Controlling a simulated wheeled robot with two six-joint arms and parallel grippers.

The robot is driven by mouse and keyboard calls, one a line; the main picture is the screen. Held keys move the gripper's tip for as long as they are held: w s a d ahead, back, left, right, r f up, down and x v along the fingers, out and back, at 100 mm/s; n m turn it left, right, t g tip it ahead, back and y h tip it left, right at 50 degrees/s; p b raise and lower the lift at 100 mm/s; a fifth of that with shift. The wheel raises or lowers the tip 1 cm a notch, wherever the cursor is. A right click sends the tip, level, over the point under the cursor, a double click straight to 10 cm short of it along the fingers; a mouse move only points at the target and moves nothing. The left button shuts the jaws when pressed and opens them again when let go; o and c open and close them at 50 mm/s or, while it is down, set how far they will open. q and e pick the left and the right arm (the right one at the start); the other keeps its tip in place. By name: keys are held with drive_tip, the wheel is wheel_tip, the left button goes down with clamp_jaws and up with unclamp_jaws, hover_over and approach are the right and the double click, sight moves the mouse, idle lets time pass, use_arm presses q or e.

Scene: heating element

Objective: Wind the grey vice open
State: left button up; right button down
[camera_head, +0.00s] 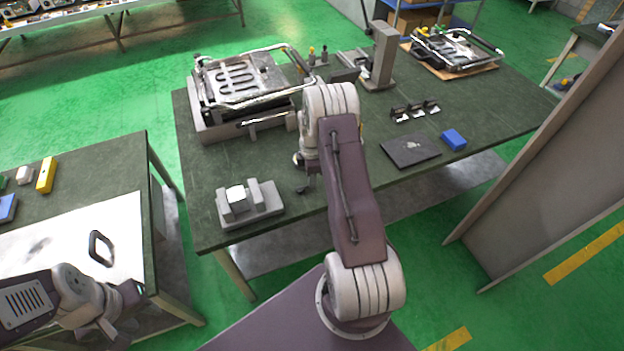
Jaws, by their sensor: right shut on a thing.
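The grey vice (262,208) stands near the front left of the green-topped table, with a white block (237,196) sitting between its jaws. My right gripper (303,186) is just right of the vice, partly hidden behind my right arm. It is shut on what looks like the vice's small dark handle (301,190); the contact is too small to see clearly. My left gripper (122,334) hangs at the lower left, by the side table's front edge and away from the vice. Its fingers are too unclear to tell open from shut.
A large grey fixture (205,124) with a heating element stands behind the vice. A dark plate (411,151), a blue block (453,140) and a small rack (415,111) lie to the right. The side table (100,160) holds a black ring-shaped handle (93,247).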

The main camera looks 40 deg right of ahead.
drive_tip(key=shift+w+d+r+n, duration=0.1)
drive_tip(key=shift+w+r+n, duration=0.1)
drive_tip(key=shift+w+n, duration=0.15)
idle(0.3)
drive_tip(key=c, duration=1.5)
unclamp_jaws()
drive_tip(key=shift+o, duration=1.3)
drive_tip(key=shift+f, duration=0.15)
drive_tip(key=shift+s, duration=0.1)
wheel_tip(320, 180, up, 9)
drive_tip(key=shift+r+b, duration=0.1)
drive_tip(key=shift+b, duration=0.3)
